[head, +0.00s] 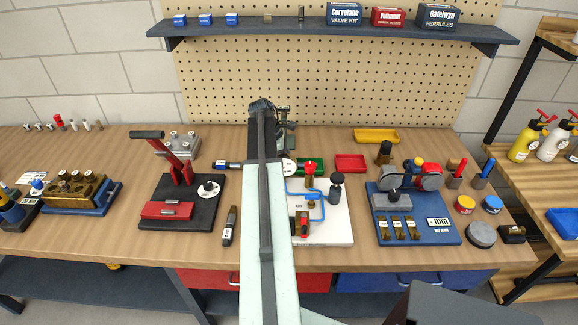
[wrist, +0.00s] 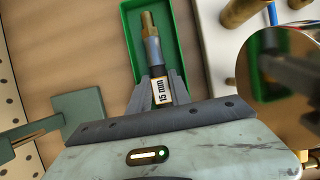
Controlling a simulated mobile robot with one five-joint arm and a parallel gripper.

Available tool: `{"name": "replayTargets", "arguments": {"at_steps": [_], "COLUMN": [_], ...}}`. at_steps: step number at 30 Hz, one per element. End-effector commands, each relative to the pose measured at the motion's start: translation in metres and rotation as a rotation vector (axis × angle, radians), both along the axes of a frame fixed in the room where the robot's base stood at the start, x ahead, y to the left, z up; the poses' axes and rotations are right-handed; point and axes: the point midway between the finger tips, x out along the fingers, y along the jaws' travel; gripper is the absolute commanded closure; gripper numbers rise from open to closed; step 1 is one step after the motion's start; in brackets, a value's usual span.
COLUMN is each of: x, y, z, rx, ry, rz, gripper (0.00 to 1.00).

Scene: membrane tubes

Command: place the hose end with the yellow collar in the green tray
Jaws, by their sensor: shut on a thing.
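The green tray (head: 308,162) lies on the bench behind the white board, partly hidden by my arm. It also shows in the wrist view (wrist: 172,22). My gripper (wrist: 161,80) is shut on a hose end (wrist: 153,48) with a brass tip, a grey sleeve and a cream band marked "15 mm". I cannot make out a clearly yellow collar on it. The hose end's tip lies over the tray's inside in the wrist view; whether it touches the tray floor, I cannot tell. In the head view, my arm hides the gripper's fingers.
A red tray (head: 351,163) and a yellow tray (head: 376,136) lie to the right of the green one. A white board (head: 335,228) with blue piping is in front. A dark-and-blue fitting (head: 231,165) lies left of my arm. A blue fixture (head: 432,232) stands at right.

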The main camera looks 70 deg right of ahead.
Motion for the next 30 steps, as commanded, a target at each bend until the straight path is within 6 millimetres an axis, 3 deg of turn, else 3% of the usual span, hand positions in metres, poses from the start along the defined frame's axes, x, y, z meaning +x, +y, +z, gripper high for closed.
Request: {"name": "replayTargets", "arguments": {"at_steps": [8, 9, 22, 30], "x": [0.000, 0.001, 0.001, 0.017], "y": [0.000, 0.000, 0.001, 0.006], "z": [-0.003, -0.001, 0.006, 0.052], "rx": [0.000, 0.000, 0.000, 0.000], "ry": [0.000, 0.000, 0.000, 0.000], "rz": [0.001, 0.001, 0.002, 0.003], "gripper": [1.00, 0.67, 0.67, 0.67]}}
